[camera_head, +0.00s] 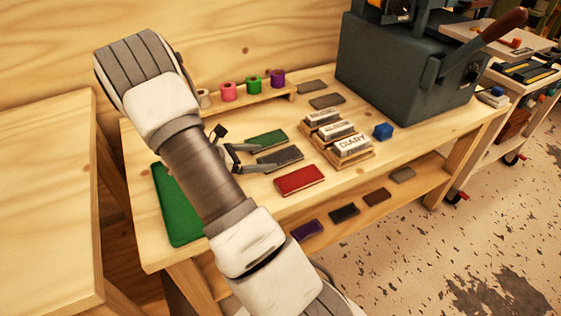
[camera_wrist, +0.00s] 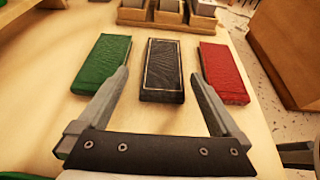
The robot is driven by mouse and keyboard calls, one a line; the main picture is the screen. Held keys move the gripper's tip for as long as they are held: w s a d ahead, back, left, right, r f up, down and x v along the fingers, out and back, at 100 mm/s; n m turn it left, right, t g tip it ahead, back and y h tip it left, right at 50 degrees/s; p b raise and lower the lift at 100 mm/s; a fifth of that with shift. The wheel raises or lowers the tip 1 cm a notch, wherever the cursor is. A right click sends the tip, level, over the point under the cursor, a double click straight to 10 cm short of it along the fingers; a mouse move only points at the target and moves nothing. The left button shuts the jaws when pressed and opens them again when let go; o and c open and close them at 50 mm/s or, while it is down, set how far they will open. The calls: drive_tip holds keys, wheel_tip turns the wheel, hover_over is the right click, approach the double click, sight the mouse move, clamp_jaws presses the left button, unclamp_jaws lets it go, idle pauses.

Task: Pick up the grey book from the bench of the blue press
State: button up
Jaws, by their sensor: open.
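The grey book (camera_head: 285,156) lies flat on the wooden bench (camera_head: 385,165) of the blue press (camera_head: 385,70), between a green book (camera_head: 267,140) and a red book (camera_head: 300,180). In the wrist view, the dark grey book (camera_wrist: 162,68) with its pale border line lies straight ahead, between the lines of my two fingers. My gripper (camera_head: 264,158) is open and empty, with its fingertips close to the near end of the grey book. It also shows in the wrist view (camera_wrist: 160,80), one finger towards the green book and one towards the red. I cannot tell the fingertips' height above the bench.
Coloured rolls (camera_head: 253,83) sit on a rack at the back. Several small books lie on the lower shelf (camera_head: 325,226).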

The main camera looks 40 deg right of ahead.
sight(285, 155)
drive_tip(key=shift+s+r+b+x, duration=0.1)
drive_tip(key=shift+b+x, duration=0.15)
drive_tip(key=shift+x, duration=0.75)
drive_tip(key=shift+s+r+b+x, duration=0.15)
drive_tip(key=shift+b+x, duration=0.15)
drive_tip(key=shift+x, duration=0.75)
drive_tip(key=shift+s+r+b+x, duration=0.1)
drive_tip(key=shift+b+x, duration=0.15)
drive_tip(key=shift+x, duration=0.75)
drive_tip(key=shift+c, duration=0.3)
drive_tip(key=c, duration=1.3)
